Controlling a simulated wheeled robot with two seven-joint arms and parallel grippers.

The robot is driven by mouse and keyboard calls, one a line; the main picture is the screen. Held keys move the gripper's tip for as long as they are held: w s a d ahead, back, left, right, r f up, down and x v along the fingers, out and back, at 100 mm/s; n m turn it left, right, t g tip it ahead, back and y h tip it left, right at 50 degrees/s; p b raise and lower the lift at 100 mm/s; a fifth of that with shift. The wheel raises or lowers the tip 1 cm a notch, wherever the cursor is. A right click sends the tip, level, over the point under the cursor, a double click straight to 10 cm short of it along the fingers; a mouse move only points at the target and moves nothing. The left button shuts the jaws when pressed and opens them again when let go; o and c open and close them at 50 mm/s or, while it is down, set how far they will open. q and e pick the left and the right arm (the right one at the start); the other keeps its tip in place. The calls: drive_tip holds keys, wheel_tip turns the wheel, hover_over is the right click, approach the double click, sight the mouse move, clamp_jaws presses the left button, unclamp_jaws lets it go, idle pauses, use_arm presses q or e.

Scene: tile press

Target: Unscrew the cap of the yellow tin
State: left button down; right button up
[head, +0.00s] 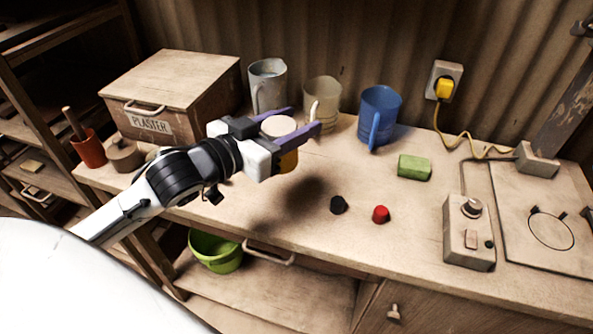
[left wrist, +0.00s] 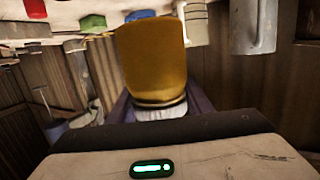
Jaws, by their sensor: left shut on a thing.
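The yellow tin (head: 288,162) is left of centre in the head view, mostly behind my left gripper. Its round pale cap (head: 278,126) is on top, between the purple fingers. My left gripper (head: 300,120) is shut on the cap. In the left wrist view, the tin (left wrist: 153,60) stretches away from the gripper, with the whitish ribbed cap (left wrist: 160,114) at its near end, between the fingers. The tin's foot is partly hidden, and I cannot tell whether it touches the bench. My right gripper is in neither view.
A plaster box (head: 175,85), grey mug (head: 267,88), beige mug (head: 322,100) and blue mug (head: 379,115) stand behind. A green block (head: 414,167), black piece (head: 338,204) and red piece (head: 380,214) lie right. A control box (head: 468,235) stands farther right. The bench front is clear.

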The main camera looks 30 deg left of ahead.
use_arm(q)
drive_tip(key=shift+w+a+f+b, duration=0.15)
drive_tip(key=shift+f+b, duration=0.1)
drive_tip(key=shift+f, duration=1.2)
drive_tip(key=shift+w+a+f+b, duration=0.1)
drive_tip(key=shift+w+f+b, duration=0.15)
drive_tip(key=shift+f, duration=1.2)
drive_tip(key=shift+w+a+f+b, duration=0.1)
drive_tip(key=shift+f+b, duration=0.15)
drive_tip(key=shift+f, duration=1.2)
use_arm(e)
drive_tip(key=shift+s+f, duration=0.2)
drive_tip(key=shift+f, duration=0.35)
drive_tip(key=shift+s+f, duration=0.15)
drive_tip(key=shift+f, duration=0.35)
use_arm(q)
drive_tip(key=shift+f, duration=0.15)
drive_tip(key=c, duration=0.9)
unclamp_jaws()
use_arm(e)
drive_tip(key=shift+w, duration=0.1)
